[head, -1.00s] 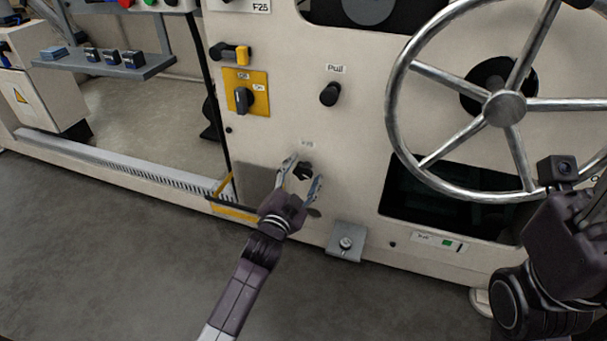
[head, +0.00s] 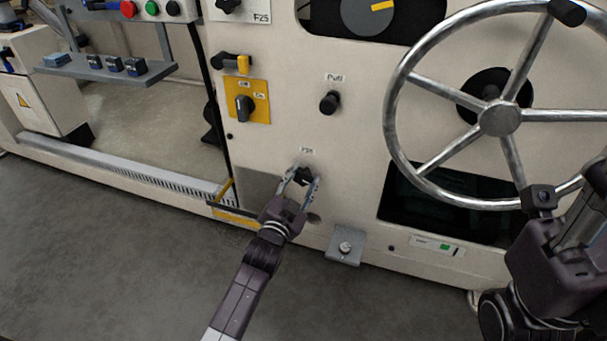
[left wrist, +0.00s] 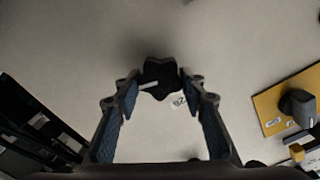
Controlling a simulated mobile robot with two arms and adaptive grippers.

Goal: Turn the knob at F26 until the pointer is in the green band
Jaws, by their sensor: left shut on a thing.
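The black knob (head: 303,176) sits low on the cream machine panel, under a small label (head: 307,151) too blurred to read surely. My left gripper (head: 302,181) is shut on it, with one finger on each side. In the left wrist view the lobed knob (left wrist: 160,78) is between the fingertips (left wrist: 159,84), and a pale line shows on it. A small white plate with a green patch (head: 446,247) is low on the panel at right. A dark mark shows beside the green; I cannot tell whether it is the pointer.
A big metal handwheel (head: 498,118) stands out at right, with my right arm (head: 552,240) close below it. A bracket with a bolt (head: 345,246) is low beside the knob. A yellow switch plate (head: 246,100) and a black pull knob (head: 330,102) are above.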

